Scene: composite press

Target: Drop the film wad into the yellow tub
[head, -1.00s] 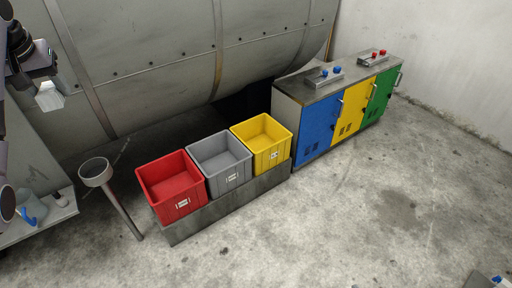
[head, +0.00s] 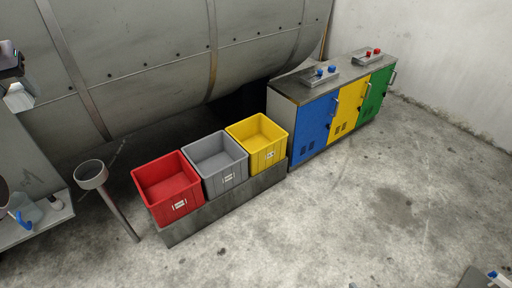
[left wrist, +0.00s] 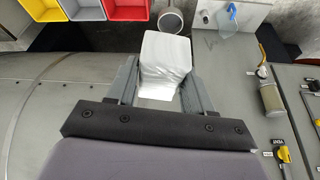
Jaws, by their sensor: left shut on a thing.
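The film wad (left wrist: 165,62) is a white crumpled block held between the two fingers of my left gripper (left wrist: 162,88) in the left wrist view. In the head view the wad (head: 19,97) shows at the left edge, with my left gripper (head: 14,78) partly cut off by the frame. The yellow tub (head: 262,160) stands at the right end of a row of three tubs, well to the right of my left gripper. Its inside looks empty. My right gripper is not in view.
A grey tub (head: 228,181) and a red tub (head: 180,205) stand left of the yellow one on a low grey plinth (head: 232,212). A funnel on a post (head: 92,178) stands left of them. A cabinet with blue, yellow and green doors (head: 318,128) is at the right.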

